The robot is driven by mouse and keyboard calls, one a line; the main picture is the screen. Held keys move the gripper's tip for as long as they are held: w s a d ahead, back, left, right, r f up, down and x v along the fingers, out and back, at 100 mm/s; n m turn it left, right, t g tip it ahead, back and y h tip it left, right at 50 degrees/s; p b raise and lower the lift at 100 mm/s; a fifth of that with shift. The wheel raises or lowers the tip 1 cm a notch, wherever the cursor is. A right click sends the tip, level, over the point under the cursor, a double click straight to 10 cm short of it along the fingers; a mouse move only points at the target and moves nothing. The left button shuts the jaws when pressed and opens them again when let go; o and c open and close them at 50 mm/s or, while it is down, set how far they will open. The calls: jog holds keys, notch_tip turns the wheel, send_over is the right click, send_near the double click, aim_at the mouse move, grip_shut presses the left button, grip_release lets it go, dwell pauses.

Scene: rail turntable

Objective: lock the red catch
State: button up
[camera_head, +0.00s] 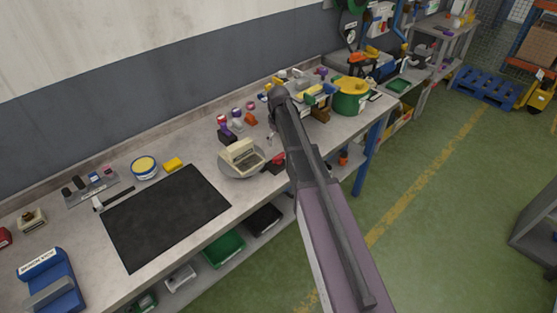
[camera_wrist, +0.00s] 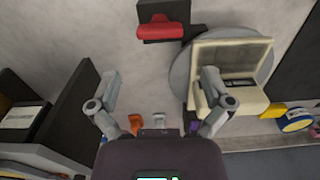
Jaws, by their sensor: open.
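The red catch (camera_wrist: 160,30) sits on a dark block at the top of the wrist view; it also shows in the head view (camera_head: 276,160), beside the turntable. The grey round turntable (camera_wrist: 178,72) carries a beige box (camera_wrist: 236,97) with its lid raised; the box also shows in the head view (camera_head: 243,157). My gripper (camera_wrist: 160,76) is open and empty, its fingers spread wide. In the wrist view the catch lies beyond the fingertips, between their lines. The right finger overlaps the box in the picture; I cannot tell whether they touch. The catch's exact position is unclear.
A black mat (camera_head: 165,217) lies left of the turntable. A yellow-and-white tin (camera_head: 144,166) and yellow block (camera_head: 173,164) stand behind it. Small coloured items and a green-and-yellow spool (camera_head: 350,97) crowd the bench's back and right. Dark upright panels (camera_wrist: 62,115) stand left in the wrist view.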

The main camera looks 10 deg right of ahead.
aim_at(279, 155)
jog(key=shift+f+b, duration=3.8)
jog(key=shift+f, duration=0.25)
jog(key=c, duration=0.9)
